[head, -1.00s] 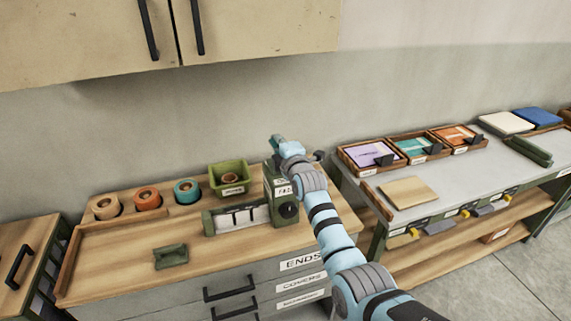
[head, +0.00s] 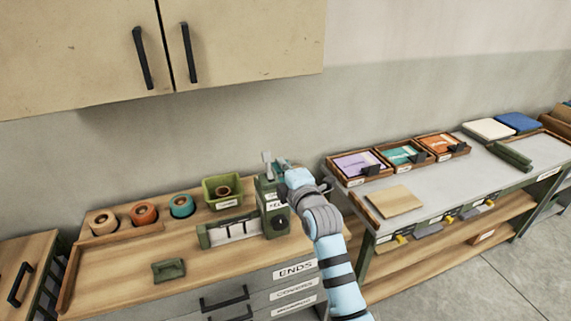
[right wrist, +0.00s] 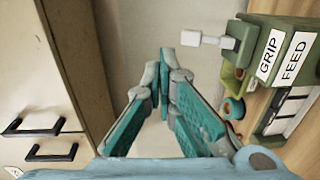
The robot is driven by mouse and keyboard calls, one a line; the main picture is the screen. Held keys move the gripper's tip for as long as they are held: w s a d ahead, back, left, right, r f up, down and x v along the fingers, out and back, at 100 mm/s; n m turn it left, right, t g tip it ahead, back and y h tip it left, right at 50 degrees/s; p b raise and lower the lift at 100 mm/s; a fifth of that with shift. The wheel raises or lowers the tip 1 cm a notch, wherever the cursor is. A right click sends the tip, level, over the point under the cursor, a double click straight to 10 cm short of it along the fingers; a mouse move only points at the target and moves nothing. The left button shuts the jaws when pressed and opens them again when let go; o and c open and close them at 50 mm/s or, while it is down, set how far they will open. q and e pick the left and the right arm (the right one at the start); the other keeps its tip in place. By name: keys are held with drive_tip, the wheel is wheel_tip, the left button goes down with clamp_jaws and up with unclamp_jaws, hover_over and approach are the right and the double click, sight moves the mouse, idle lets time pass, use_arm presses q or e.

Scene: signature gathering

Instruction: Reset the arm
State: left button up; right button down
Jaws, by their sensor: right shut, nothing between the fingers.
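My right gripper (head: 279,164) is in the head view, at the upper right side of the green labelled machine (head: 271,208). In the right wrist view its teal fingers (right wrist: 163,85) meet at the tips, shut and empty. That view shows the machine (right wrist: 268,50) at the upper right, with GRIP and FEED labels and a pale lever handle (right wrist: 200,40). The fingers appear apart from the handle. The handle also shows in the head view (head: 267,157), just left of the gripper. My left gripper is not in view.
The wooden counter (head: 120,262) bears several tape-like rolls (head: 144,212), a green bin (head: 222,190) and a small green block (head: 169,269). Wall cabinets (head: 80,50) hang above. A grey table (head: 430,205) with trays of coloured sheets (head: 400,155) stands right.

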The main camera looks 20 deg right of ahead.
drive_tip(key=shift+s+r, duration=0.4)
drive_tip(key=shift+s, duration=0.35)
